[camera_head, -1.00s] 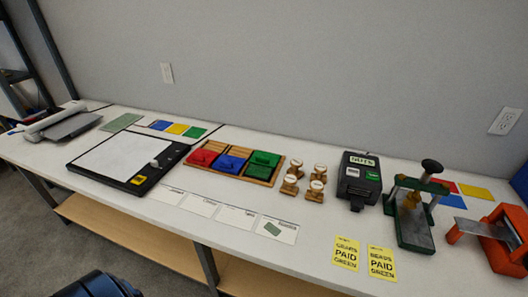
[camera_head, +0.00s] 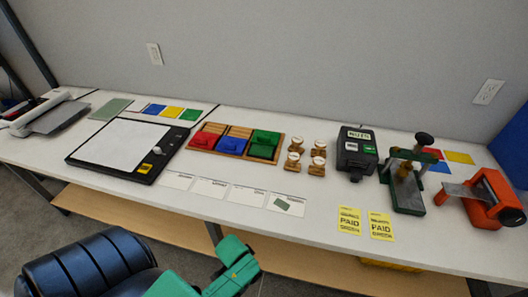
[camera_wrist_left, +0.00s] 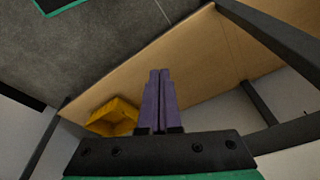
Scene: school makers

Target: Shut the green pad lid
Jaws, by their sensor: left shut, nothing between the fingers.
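The green pad (camera_head: 264,146) sits at the right end of a wooden tray (camera_head: 240,157) on the white table. Its green lid appears raised at the back; its exact angle is too small to tell. The red pad (camera_head: 205,138) and blue pad (camera_head: 232,146) beside it look lower. My left arm reaches in at the bottom of the head view, in front of the table and well short of the tray. In the left wrist view, my left gripper (camera_wrist_left: 160,72) has its two purple fingers together and empty. My right gripper is in neither view.
A paper board (camera_head: 125,149) lies left. Below the table is a wooden shelf with a yellow bin (camera_wrist_left: 113,117).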

